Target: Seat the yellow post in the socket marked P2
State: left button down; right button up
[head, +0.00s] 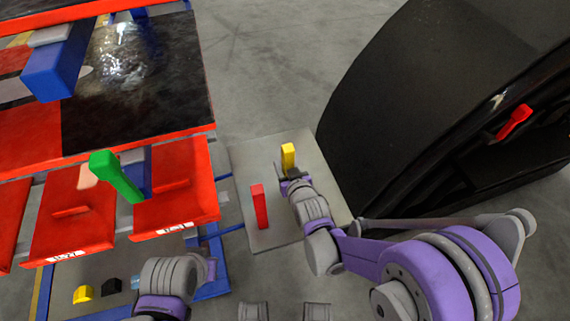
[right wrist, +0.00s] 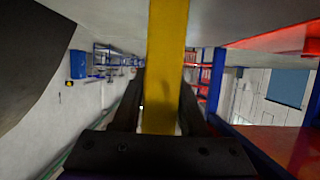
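The yellow post (head: 288,154) stands roughly upright in my right gripper (head: 291,176), above a grey plate (head: 268,234) in the head view. In the right wrist view the yellow post (right wrist: 167,60) runs up between the two dark fingers, which are closed on it. A red post (head: 259,206) stands on the grey plate, left of my right gripper. A green post (head: 116,176) leans over the red trays at left. My left arm shows at the bottom; its fingertips cannot be made out. I cannot make out a socket marked P2.
A large black nosecone (head: 425,90) with a red post (head: 515,121) in its recess fills the right side. Red trays (head: 75,222) and a blue-framed rack stand at left. Small yellow (head: 83,294) and black (head: 111,287) pieces lie below the trays. Grey floor is clear behind the plate.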

jog(key=o, duration=0.3)
jog(key=shift+r, duration=0.1)
